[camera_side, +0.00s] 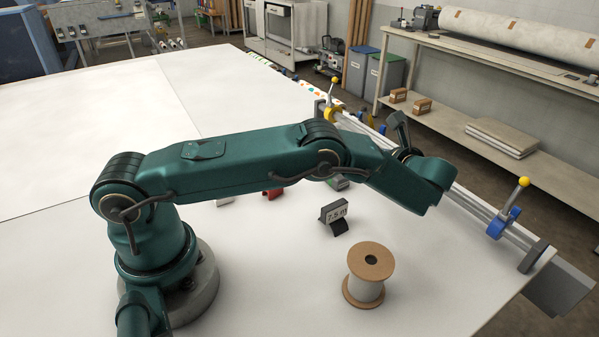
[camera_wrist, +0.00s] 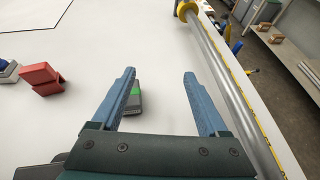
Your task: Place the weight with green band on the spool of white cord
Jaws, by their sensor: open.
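The weight with green band (camera_wrist: 134,104) is a dark grey block with a bright green stripe, lying on the white table in the wrist view. My gripper (camera_wrist: 161,74) is open, its two blue fingers spread apart with nothing held between them. The left finger overlaps the weight's left side in the picture, and I cannot tell the height between them. In the side view, my arm hides most of the weight and the fingers. The spool of white cord (camera_side: 366,289) stands upright on the table at the front right, with brown end discs and a bare top.
A grey block marked 7.5 m (camera_side: 335,211) stands behind the spool. A red block (camera_wrist: 40,79) and a grey-and-blue piece (camera_wrist: 8,73) lie left in the wrist view. A metal rail (camera_wrist: 228,80) with yellow and blue fittings runs along the table's right edge.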

